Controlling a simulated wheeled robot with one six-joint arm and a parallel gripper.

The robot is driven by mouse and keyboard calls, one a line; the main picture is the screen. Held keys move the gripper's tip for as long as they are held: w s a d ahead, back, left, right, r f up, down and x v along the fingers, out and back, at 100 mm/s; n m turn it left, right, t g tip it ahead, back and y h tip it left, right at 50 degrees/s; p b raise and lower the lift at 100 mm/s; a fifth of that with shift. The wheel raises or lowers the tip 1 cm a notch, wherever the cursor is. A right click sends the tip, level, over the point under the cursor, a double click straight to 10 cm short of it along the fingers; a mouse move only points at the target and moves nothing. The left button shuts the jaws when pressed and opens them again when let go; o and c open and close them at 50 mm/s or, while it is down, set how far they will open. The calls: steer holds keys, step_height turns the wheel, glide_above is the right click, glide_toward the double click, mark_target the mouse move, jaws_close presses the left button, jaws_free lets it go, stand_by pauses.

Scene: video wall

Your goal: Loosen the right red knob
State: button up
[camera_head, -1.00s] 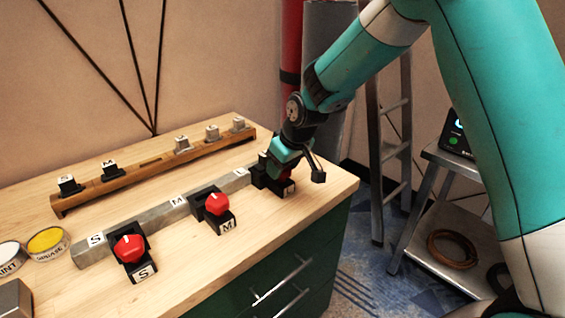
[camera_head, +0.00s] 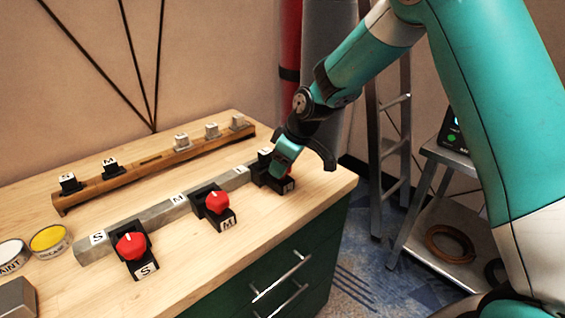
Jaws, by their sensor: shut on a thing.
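The right red knob sits in the black holder (camera_head: 264,178) at the right end of a grey metal bar (camera_head: 160,211); my gripper covers nearly all of the knob. My gripper (camera_head: 281,172) points down and is shut on this knob. Two other red knobs show plainly: the middle one (camera_head: 217,202) in a black holder marked M, and the left one (camera_head: 130,246) in a holder marked S.
A wooden rack (camera_head: 150,165) with several small black and grey blocks lies behind the bar. A yellow tin (camera_head: 48,239) and a white tin (camera_head: 11,255) stand at the left. The bench top (camera_head: 290,222) is clear in front of the right holder. A ladder (camera_head: 392,160) stands behind.

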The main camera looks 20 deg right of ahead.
steer(key=o, duration=0.6)
steer(key=shift+d, duration=0.1)
steer(key=v, duration=1.7)
steer(key=shift+r, duration=0.2)
steer(key=s+a+r+g+p, duration=0.1)
steer(key=s+a+p, duration=0.1)
steer(key=s, duration=0.7)
steer(key=s+a+r+m+g+p, duration=0.1)
steer(key=s+a+r+p, duration=0.1)
steer(key=s, duration=0.8)
steer(key=s+a+r+m+g+p, duration=0.1)
steer(key=s+a+p, duration=0.3)
steer(key=s, duration=0.5)
steer(key=shift+s+a+r+y, duration=0.3)
steer(key=shift+a+r+y, duration=0.1)
steer(key=shift+a+r, duration=0.4)
